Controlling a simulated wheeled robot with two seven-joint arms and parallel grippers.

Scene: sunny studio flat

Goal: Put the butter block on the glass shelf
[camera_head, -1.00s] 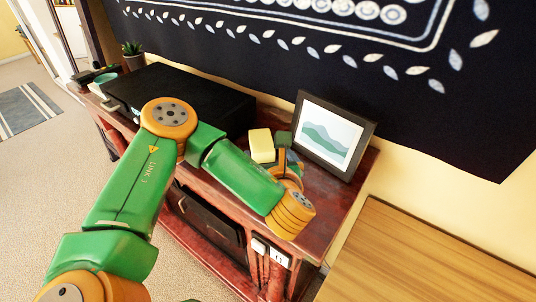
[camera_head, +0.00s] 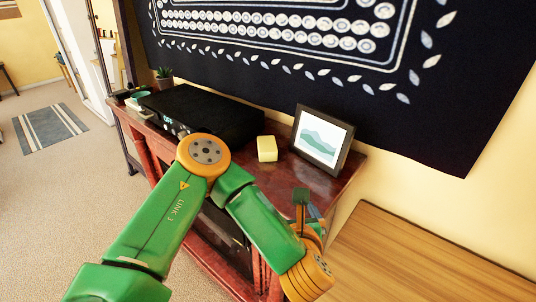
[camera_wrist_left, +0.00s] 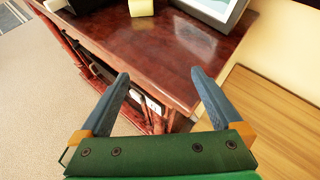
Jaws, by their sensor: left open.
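The butter block (camera_head: 267,148) is a pale yellow block on top of the dark red wooden cabinet (camera_head: 285,178), between the black box and the picture frame. It also shows at the top edge of the left wrist view (camera_wrist_left: 141,7). My left gripper (camera_head: 308,212) is over the near right part of the cabinet top, apart from the block and nearer to me. In the left wrist view its two blue fingers (camera_wrist_left: 161,78) are apart with nothing between them. No glass shelf can be made out. My right gripper is not in view.
A black box (camera_head: 205,110) and a framed picture (camera_head: 320,138) flank the block. A potted plant (camera_head: 164,77) and a teal bowl (camera_head: 138,98) stand at the far left end. A wooden surface (camera_head: 420,255) lies at right. The cabinet top's near right part is clear.

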